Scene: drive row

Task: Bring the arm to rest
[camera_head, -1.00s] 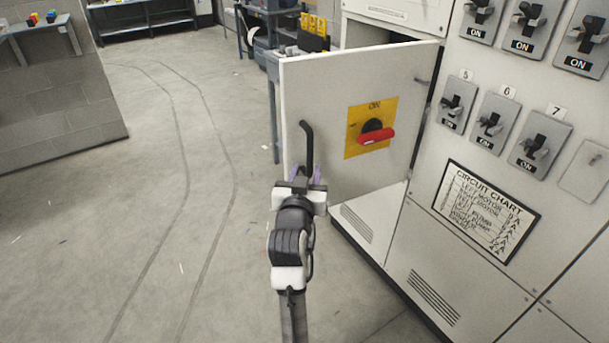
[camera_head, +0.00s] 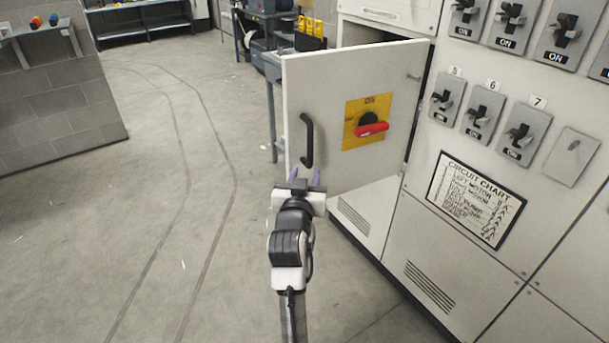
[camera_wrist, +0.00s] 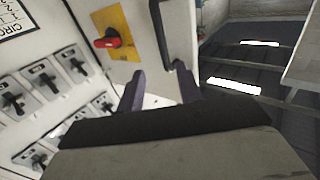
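My gripper (camera_head: 304,178) is in front of the open cabinet door in the head view, just below the door's black handle (camera_head: 307,140). In the wrist view its two purple fingers (camera_wrist: 160,90) stand apart with nothing between them. The black handle (camera_wrist: 175,35) lies beyond the fingertips there, apart from them as far as I can see. The white door (camera_head: 325,85) stands swung out from the cabinet. It carries a yellow plate (camera_head: 354,112) with a red rotary switch (camera_head: 371,129), its lever roughly level.
The grey cabinet (camera_head: 440,225) on the right bears several lever switches (camera_head: 483,115) and a circuit chart (camera_head: 477,198). A workbench (camera_head: 270,65) stands behind the door. A block wall (camera_head: 60,110) is at the left. The floor (camera_head: 170,200) between is clear.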

